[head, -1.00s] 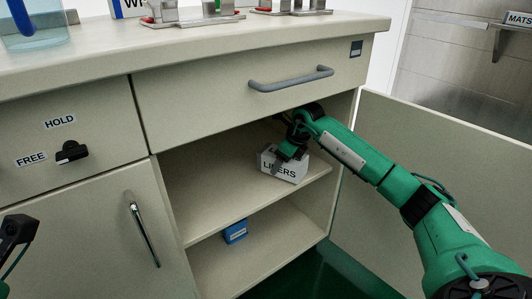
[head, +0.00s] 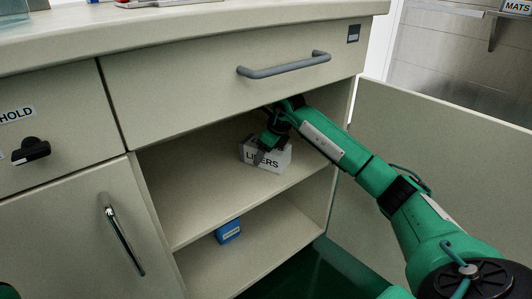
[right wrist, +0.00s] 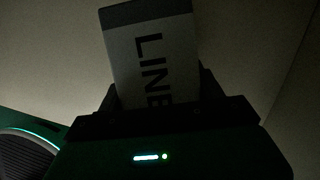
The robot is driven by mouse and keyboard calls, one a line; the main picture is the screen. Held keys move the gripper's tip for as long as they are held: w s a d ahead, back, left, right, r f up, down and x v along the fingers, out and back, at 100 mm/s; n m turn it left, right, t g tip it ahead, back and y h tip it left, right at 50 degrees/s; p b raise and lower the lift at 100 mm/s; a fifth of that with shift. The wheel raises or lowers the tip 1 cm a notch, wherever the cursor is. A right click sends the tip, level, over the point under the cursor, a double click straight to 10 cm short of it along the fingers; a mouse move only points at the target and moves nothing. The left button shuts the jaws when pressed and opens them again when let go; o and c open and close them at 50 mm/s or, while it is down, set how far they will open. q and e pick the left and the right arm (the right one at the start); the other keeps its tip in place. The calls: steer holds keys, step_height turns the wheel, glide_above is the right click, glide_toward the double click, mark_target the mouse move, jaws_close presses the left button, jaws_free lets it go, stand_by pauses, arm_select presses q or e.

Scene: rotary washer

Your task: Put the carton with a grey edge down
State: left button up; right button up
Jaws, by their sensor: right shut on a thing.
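The carton with a grey edge (head: 276,160) is a small pale box lettered "LINERS", partly covered by my fingers. It is at the upper shelf (head: 200,198) of the open cabinet; I cannot tell whether its base touches the shelf. My right gripper (head: 267,148) is shut on it from above. In the right wrist view the carton (right wrist: 152,60) sits between the fingers, with its dark grey edge at the far end. My left gripper is out of view in the head view; only a bit of green shows at the lower left corner.
A blue box (head: 228,231) stands on the lower shelf. The open cabinet door (head: 440,150) is at the right, beside my right arm. A closed drawer (head: 225,90) is above the opening. The upper shelf is clear left of the carton.

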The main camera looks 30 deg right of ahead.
steer(key=o, duration=0.9)
steer(key=shift+f, duration=0.1)
steer(key=shift+o, duration=1.3)
